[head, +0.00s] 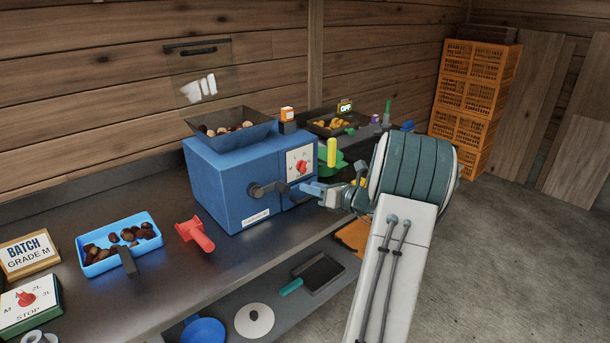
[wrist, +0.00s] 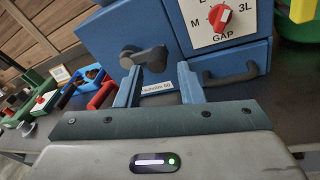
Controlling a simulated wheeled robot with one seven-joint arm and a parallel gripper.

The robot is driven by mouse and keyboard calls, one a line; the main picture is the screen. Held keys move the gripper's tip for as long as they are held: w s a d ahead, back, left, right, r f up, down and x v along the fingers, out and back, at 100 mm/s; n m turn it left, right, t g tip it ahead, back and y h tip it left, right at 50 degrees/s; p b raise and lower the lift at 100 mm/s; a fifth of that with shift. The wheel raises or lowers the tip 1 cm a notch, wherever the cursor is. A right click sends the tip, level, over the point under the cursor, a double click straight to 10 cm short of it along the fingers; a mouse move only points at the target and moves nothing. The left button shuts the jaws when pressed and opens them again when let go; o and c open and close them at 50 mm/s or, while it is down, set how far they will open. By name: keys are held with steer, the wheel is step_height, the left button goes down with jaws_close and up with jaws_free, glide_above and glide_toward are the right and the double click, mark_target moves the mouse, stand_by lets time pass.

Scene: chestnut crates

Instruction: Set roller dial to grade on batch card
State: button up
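The batch card (head: 30,254) stands at the far left of the bench and reads "BATCH GRADE M". The blue roller machine (head: 225,185) has a white dial plate (head: 292,160) with a red knob (head: 302,167). In the wrist view the knob (wrist: 220,18) sits at the top, with M at its left, 3L at its right and GAP below. Its exact pointing is too small to tell. My gripper (head: 308,188) is in front of the machine, below the dial. In the wrist view its blue fingers (wrist: 160,75) are apart, with nothing held between them.
A dark crank handle (wrist: 145,57) and a drawer-type handle (wrist: 233,75) stick out near the fingers. A boxed dial marked STOP (head: 28,303), a blue tray of chestnuts (head: 90,268) and a red scoop-like handle (head: 196,235) lie left. Orange crates (head: 462,125) stand right.

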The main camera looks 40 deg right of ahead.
mark_target(306, 168)
steer(key=s+d+f+m+t+h, duration=0.2)
steer(key=d+m+h, duration=0.15)
steer(key=d, duration=0.45)
steer(key=shift+m+y, duration=0.25)
steer(key=shift+m, duration=0.3)
steer(key=w, duration=0.4)
steer(key=w+a, duration=0.1)
steer(key=w, duration=0.9)
steer(key=shift+a+r+p, duration=0.15)
steer(key=shift+r+p, duration=0.1)
steer(key=shift+p, duration=0.1)
steer(key=c, duration=0.6)
